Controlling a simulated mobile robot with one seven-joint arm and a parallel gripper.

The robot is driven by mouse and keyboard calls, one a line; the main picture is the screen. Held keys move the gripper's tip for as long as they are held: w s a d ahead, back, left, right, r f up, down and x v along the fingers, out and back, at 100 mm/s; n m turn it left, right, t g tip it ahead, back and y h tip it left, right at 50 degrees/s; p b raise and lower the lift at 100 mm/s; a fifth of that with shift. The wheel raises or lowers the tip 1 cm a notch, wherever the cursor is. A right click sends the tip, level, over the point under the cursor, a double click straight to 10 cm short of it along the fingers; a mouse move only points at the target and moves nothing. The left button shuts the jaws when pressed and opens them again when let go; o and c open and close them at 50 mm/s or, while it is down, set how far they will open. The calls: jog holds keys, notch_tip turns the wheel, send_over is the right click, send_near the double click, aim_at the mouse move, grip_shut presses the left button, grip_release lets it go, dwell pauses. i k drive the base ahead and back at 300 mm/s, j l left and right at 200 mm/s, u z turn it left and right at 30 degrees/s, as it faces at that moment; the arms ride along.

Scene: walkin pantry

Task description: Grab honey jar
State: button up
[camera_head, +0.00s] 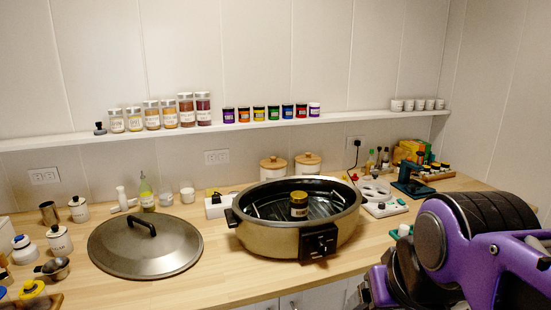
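A small amber-brown jar with a gold-coloured lid and a pale label band (299,204) stands upright inside the large electric pan (262,238). It looks like the honey jar, but its label is too small to read. The pan is open, with a tan outside, a dark inside and a black control box at its front. The pan's front rim rises close before the jar. My purple and black arm (470,240) fills the lower right, to the right of the pan and apart from it. My gripper's fingers cannot be made out in this view.
A domed metal lid (146,246) lies left of the pan. Two wooden-lidded canisters (307,164) stand behind it. A white power strip (216,205) and a white tray (380,198) flank it. A wall shelf (240,128) holds several spice jars. Bare counter lies before the pan.

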aim_at(298, 204)
jog(key=i+l+u, duration=0.6)
jog(key=k+j+u, duration=0.1)
jog(key=k, duration=0.35)
jog(key=i+l, duration=0.15)
jog(key=i, duration=0.15)
jog(key=i+l+z, duration=0.1)
jog(key=i+l, duration=0.1)
jog(key=i, duration=0.1)
